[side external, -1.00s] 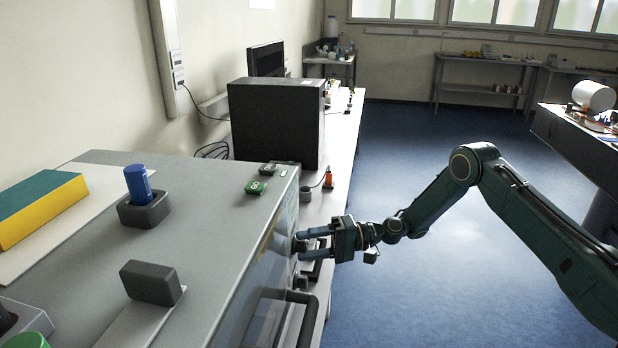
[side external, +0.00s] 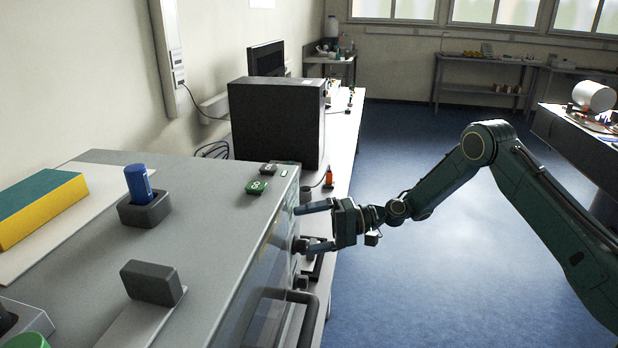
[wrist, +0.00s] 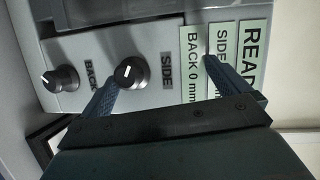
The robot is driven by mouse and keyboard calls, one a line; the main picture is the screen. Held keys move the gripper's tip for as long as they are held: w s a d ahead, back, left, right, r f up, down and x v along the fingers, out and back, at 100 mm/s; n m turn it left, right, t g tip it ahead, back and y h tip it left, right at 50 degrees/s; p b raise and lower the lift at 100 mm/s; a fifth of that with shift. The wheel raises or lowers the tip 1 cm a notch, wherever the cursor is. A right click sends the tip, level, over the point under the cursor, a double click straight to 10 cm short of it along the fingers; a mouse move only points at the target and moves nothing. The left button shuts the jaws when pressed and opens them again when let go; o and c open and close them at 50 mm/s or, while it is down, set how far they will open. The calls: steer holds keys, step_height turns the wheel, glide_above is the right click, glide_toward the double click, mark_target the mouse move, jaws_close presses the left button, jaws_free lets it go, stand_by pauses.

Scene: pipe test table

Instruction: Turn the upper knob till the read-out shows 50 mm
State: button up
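The upper knob (wrist: 132,72), black with a white mark, sits on the grey panel beside the word SIDE. It also shows in the side external view (side external: 299,245). The lower knob (wrist: 60,79) is beside the word BACK. My gripper (wrist: 162,70) is open, its fingers spread to either side of the upper knob; the left finger in the wrist view is close to it, and I cannot tell whether they touch. In the side external view my gripper (side external: 305,230) is at the panel front. The read-out (wrist: 254,50) shows BACK 0 mm; a finger hides the SIDE number.
A dark handle (side external: 308,312) juts from the panel front below the knobs. On the cabinet top (side external: 225,225) stand a blue cylinder in a holder (side external: 138,183), a grey block (side external: 152,282) and a yellow-green block (side external: 42,208). The floor to the right is open.

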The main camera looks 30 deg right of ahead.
steer(key=shift+y, duration=0.3)
step_height(320, 180, up, 16)
steer(key=shift+s+r, duration=0.1)
steer(key=shift+s, duration=0.05)
steer(key=c, duration=0.7)
steer(key=shift+o, duration=0.2)
